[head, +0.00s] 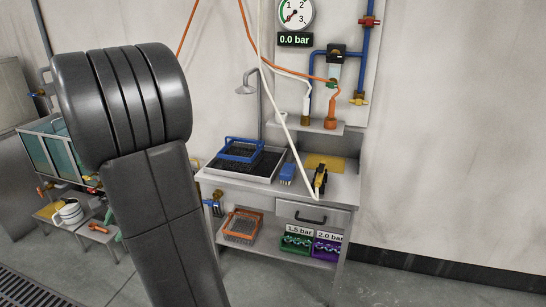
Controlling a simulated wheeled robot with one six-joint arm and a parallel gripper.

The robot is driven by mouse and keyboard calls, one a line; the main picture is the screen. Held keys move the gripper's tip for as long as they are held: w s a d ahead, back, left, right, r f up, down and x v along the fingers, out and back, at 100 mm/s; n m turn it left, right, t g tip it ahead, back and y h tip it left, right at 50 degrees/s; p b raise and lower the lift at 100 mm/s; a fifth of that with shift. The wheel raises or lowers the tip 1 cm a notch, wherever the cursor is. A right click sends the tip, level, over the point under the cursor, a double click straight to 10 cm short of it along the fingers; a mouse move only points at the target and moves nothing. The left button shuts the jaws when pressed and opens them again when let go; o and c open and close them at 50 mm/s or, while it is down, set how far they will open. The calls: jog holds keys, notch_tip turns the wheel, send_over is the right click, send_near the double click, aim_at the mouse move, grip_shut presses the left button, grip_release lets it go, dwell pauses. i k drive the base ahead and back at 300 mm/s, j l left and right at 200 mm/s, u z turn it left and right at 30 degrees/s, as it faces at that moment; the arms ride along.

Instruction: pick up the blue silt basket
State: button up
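The blue silt basket (238,155) is a small rectangular basket with a raised blue rim or handle. It sits on a dark, gridded tray (266,174) with a light rim, at the left end of the bench top. A large dark link of my arm stands in the left foreground, left of the basket and apart from it in the picture. My gripper is not in view, so its state does not show.
The bench (345,188) also carries a blue brush (287,174), a black-and-yellow tool (320,180) with a pale hose, and a yellow cloth (326,162). An orange basket (242,226) and green (296,244) and purple (327,249) bins sit below. Floor at right is clear.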

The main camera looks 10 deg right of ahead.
aim_at(249, 160)
jog(key=i+j+z, duration=0.1)
jog(key=z, duration=0.35)
jog(key=i+j+z, duration=0.1)
jog(key=z, duration=0.35)
jog(key=i+j+z, duration=0.1)
jog(key=z, duration=0.4)
jog(key=j+z, duration=0.25)
jog(key=z, duration=0.2)
jog(key=i+j+z, duration=0.1)
jog(key=j+z, duration=0.2)
jog(key=j, duration=0.75)
jog(key=j+z, duration=0.25)
jog(key=j, duration=0.8)
jog(key=k+j+z, duration=0.15)
jog(key=j+z, duration=0.15)
jog(key=j, duration=0.7)
